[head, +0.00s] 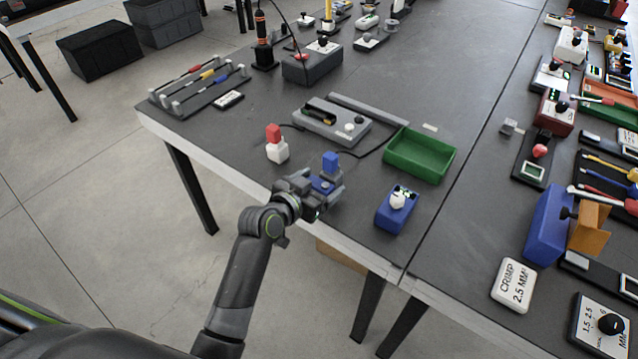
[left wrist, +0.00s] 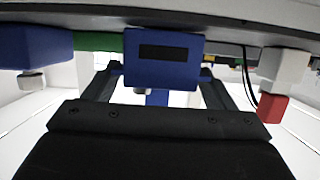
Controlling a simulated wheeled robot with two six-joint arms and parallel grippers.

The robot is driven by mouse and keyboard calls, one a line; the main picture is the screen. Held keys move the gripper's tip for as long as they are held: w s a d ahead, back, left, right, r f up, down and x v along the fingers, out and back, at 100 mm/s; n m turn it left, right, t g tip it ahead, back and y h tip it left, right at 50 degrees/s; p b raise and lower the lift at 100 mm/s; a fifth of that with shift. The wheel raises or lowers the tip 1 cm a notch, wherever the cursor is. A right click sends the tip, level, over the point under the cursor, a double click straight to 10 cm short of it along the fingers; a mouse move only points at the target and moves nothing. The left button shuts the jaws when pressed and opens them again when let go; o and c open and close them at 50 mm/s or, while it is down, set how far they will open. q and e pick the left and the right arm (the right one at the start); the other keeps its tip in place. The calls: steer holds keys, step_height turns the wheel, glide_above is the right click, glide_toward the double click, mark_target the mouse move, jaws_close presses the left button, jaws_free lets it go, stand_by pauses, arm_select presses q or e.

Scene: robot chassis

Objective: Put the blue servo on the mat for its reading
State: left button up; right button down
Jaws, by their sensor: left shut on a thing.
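My left gripper (head: 318,191) is near the front edge of the dark table and is shut on a blue body, which I take to be the blue servo (head: 323,185). In the left wrist view, which looks upside down, the servo (left wrist: 160,58) is a blue box with a dark panel, between the fingers. A blue block (head: 330,161) shows just beyond it; I cannot tell if it is part of the servo. I cannot tell if the servo touches the table. I cannot single out a mat. My right gripper is not in view.
A blue box with a white knob (head: 396,210) stands to the right, and a white and red block (head: 277,145) to the left. Beyond are a green tray (head: 419,155) and a grey unit (head: 333,123) with a dark cable. Table between these is bare.

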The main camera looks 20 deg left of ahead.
arm_select(q)
steer(key=o, duration=1.2)
steer(key=shift+s+r, duration=0.1)
steer(key=v, duration=1.1)
steer(key=shift+s+a+r, duration=0.15)
steer(key=shift+s+r, duration=0.05)
steer(key=shift+s, duration=0.15)
